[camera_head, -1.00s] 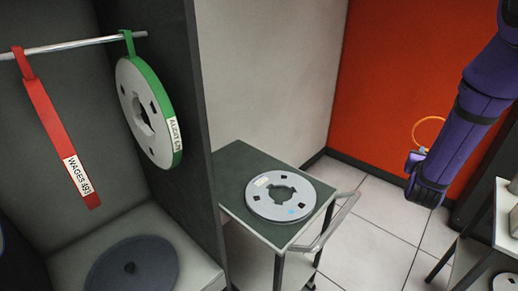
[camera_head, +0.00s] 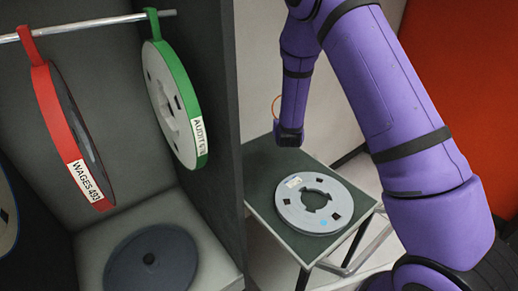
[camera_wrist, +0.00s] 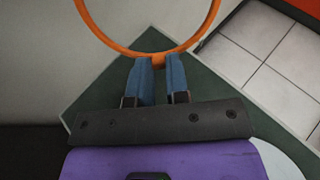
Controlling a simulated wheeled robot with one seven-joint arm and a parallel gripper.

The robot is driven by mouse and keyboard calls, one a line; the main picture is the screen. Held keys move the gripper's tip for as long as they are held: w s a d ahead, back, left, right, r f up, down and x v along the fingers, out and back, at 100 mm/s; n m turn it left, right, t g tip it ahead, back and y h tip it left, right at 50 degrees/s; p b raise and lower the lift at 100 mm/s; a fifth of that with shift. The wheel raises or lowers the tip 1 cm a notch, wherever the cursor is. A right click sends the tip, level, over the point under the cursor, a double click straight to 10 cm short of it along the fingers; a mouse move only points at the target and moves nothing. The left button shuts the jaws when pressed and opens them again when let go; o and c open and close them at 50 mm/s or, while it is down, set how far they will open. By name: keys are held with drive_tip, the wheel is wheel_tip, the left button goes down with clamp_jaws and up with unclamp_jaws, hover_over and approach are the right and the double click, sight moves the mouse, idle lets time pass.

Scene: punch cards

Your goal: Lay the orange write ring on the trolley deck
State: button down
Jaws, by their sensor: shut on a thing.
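The orange write ring (camera_wrist: 208,27) is a thin hoop, held at its near edge by my gripper (camera_wrist: 159,66) in the wrist view. The two blue fingers are shut on it. In the head view only a sliver of the ring (camera_head: 275,104) shows beside my gripper (camera_head: 289,135), above the back of the trolley. The trolley deck (camera_head: 266,160) is dark green with a pale edge. In the wrist view the deck (camera_wrist: 225,87) lies below the fingers, and the ring's far part is over the pale wall and floor beyond.
A grey tape reel (camera_head: 292,207) lies on the deck's front part. The deck's back part is bare. A dark partition (camera_head: 215,110) stands left of the trolley. Red (camera_head: 80,140) and green-banded (camera_head: 190,90) reels hang from a rail (camera_head: 95,26). A dark disc (camera_head: 150,262) lies below them.

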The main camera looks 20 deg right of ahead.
drive_tip(key=a+f+g+y, duration=0.1)
drive_tip(key=a+f+g, duration=0.1)
drive_tip(key=f+g, duration=0.1)
drive_tip(key=a+f+n+g+y, duration=0.1)
drive_tip(key=a+f+g, duration=0.1)
drive_tip(key=f+g, duration=0.1)
drive_tip(key=a+f+g+y, duration=0.2)
drive_tip(key=f+g, duration=0.1)
drive_tip(key=g, duration=0.2)
drive_tip(key=shift+s+a+n+g, duration=0.1)
drive_tip(key=shift+a+n+g, duration=0.2)
drive_tip(key=shift+n, duration=0.1)
drive_tip(key=shift+s+a+g, duration=0.5)
drive_tip(key=shift+a+g, duration=0.3)
drive_tip(key=shift+a, duration=0.1)
hover_over(264, 169)
drive_tip(key=shift+f, duration=2.4)
drive_tip(key=shift+f, duration=0.7)
drive_tip(key=c, duration=1)
unclamp_jaws()
drive_tip(key=shift+c, duration=1.2)
